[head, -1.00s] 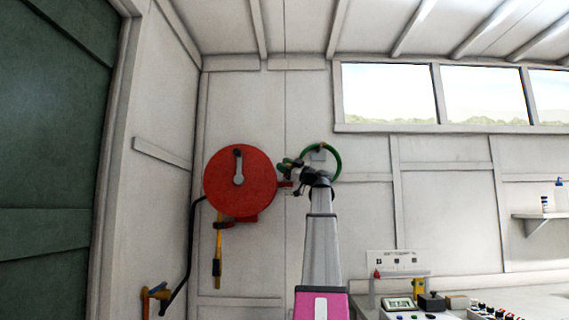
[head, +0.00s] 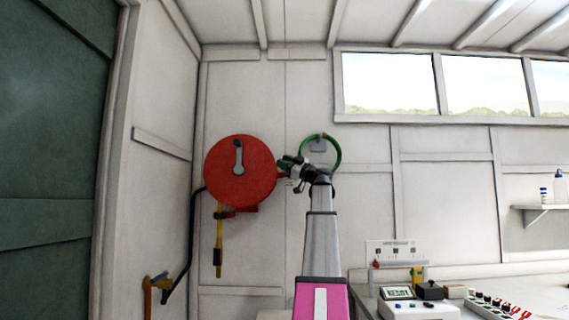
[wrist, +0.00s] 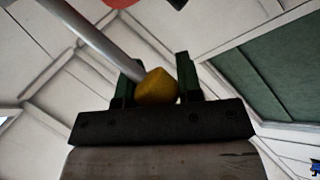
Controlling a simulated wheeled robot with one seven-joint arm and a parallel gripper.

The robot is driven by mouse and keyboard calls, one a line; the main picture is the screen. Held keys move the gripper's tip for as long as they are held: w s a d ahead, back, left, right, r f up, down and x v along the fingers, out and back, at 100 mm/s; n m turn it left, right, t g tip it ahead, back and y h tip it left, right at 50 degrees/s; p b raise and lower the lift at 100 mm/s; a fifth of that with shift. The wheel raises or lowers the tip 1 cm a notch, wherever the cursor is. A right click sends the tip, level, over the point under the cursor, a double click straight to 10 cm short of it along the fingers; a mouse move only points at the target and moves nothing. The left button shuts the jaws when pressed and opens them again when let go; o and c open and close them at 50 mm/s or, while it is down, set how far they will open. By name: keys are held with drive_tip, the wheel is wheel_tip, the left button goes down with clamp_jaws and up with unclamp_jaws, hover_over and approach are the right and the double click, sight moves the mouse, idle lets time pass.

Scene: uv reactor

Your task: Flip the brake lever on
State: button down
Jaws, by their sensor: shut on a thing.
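The red round reel (head: 240,170) with a grey crank on its face is on the wall left of centre in the head view. My gripper (head: 285,163) is just right of the reel's edge. In the wrist view, my gripper (wrist: 156,82) has its two green fingers on either side of a yellow knob (wrist: 157,88) and is shut on it. A grey rod (wrist: 100,40) runs from the upper left to this knob, and looks like the brake lever. In the head view the lever cannot be made out behind my gripper.
A green ring (head: 338,153) hangs on the wall behind my wrist. A yellow tool (head: 218,245) hangs below the reel. A black and orange pipe fitting (head: 160,290) is at lower left. A bench (head: 545,290) with instruments stands at lower right.

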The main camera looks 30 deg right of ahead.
drive_tip(key=shift+s+a+f, duration=0.1)
drive_tip(key=shift+a+f, duration=0.05)
drive_tip(key=shift+f, duration=0.3)
drive_tip(key=c, duration=0.8)
unclamp_jaws()
drive_tip(key=shift+r, duration=0.15)
drive_tip(key=v, duration=1.1)
